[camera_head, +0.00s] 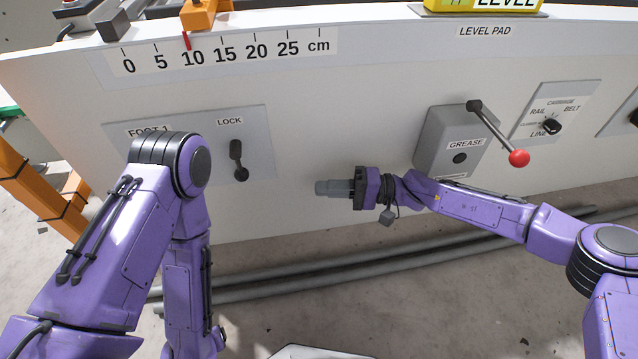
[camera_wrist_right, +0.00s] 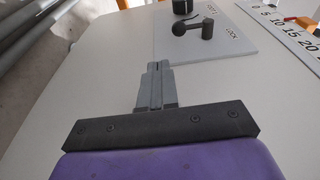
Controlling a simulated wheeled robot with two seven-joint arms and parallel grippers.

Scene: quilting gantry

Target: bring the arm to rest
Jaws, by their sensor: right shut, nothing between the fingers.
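My right gripper (camera_head: 322,187) is shut and empty in the head view. It points left in front of the white panel (camera_head: 300,110), between the LOCK lever and the GREASE box. In the right wrist view its closed grey fingers (camera_wrist_right: 154,72) point towards the plate with the lever. My left arm (camera_head: 170,230) comes in from the left and bends downwards. Its gripper is out of the picture.
The LOCK lever (camera_head: 237,160) is on a grey plate. The GREASE box (camera_head: 455,142) has a lever with a red knob (camera_head: 519,158) sticking out. A rotary selector (camera_head: 551,126) is further right. Dark pipes (camera_head: 300,272) run along the floor.

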